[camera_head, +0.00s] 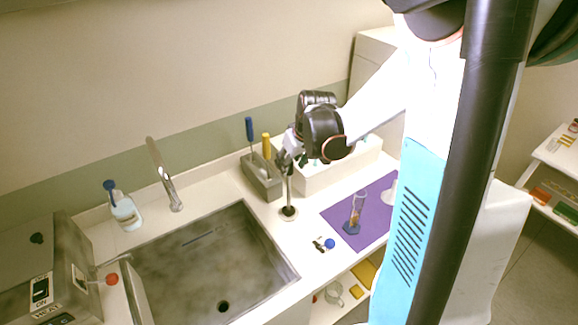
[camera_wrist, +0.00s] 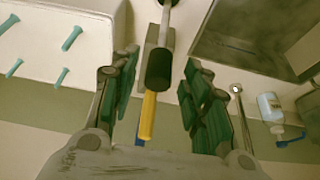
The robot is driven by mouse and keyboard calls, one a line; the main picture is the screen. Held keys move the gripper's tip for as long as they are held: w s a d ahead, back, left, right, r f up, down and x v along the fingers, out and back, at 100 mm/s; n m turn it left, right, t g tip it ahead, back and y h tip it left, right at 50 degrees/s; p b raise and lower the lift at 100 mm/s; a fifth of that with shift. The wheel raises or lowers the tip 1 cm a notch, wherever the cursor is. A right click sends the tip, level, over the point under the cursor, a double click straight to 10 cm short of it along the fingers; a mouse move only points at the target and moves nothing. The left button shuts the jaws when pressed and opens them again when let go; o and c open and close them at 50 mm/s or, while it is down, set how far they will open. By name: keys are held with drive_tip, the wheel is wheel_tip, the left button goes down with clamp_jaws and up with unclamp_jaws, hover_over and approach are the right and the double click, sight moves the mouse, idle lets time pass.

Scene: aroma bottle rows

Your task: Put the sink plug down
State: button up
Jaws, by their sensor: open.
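The sink plug (camera_head: 289,211) stands upright on the white counter, just right of the sink, with its round base down and a thin rod rising from it. My gripper (camera_head: 287,158) is at the top of the rod. In the wrist view, the plug's black handle (camera_wrist: 160,70) lies between the green-padded fingers of my gripper (camera_wrist: 160,60), with visible gaps on both sides. The gripper is open.
A grey holder (camera_head: 262,178) with blue- and yellow-handled tools stands close behind my gripper. A white box (camera_head: 325,170) with teal pegs is behind right. A purple mat (camera_head: 375,222) holds a glass cylinder (camera_head: 357,205). A faucet (camera_head: 162,175) and soap bottle (camera_head: 124,212) stand behind the sink.

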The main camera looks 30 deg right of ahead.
drive_tip(key=p+v, duration=0.1)
drive_tip(key=v, duration=0.7)
